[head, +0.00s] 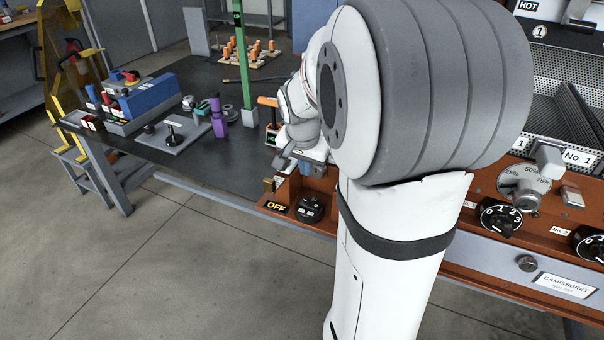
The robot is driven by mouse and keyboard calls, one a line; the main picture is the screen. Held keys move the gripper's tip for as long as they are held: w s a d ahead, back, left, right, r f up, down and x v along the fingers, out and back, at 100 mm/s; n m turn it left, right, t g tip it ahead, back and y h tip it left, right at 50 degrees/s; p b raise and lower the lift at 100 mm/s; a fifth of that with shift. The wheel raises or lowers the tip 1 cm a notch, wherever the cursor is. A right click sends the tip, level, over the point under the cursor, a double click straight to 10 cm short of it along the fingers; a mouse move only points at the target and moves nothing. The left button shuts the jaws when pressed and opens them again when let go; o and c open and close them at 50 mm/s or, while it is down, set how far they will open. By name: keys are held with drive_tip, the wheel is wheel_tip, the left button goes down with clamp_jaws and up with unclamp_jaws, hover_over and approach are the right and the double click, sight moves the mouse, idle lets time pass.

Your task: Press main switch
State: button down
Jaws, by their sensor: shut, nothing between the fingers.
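A yellow-on-black OFF label (277,208) sits at the left end of the brown roaster panel. Beside it is a black round switch (310,209), which may be the main switch; no name for it is readable. My gripper (284,162) is shut and empty, above and slightly left of the switch, apart from it in the picture. My white arm hides the panel right of the switch, and the fingertips are small and partly unclear.
Numbered black dials (501,218) and a percentage dial (524,182) are on the panel at right. The dark workbench (190,75) behind holds a blue block (150,98), purple piece (219,122) and green post (241,60). The floor at front left is clear.

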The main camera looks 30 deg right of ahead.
drive_tip(key=b, duration=0.2)
approach(305, 199)
drive_tip(key=x, duration=0.5)
drive_tip(key=shift+d, duration=0.15)
drive_tip(key=shift+x, duration=0.75)
drive_tip(key=shift+a, duration=0.25)
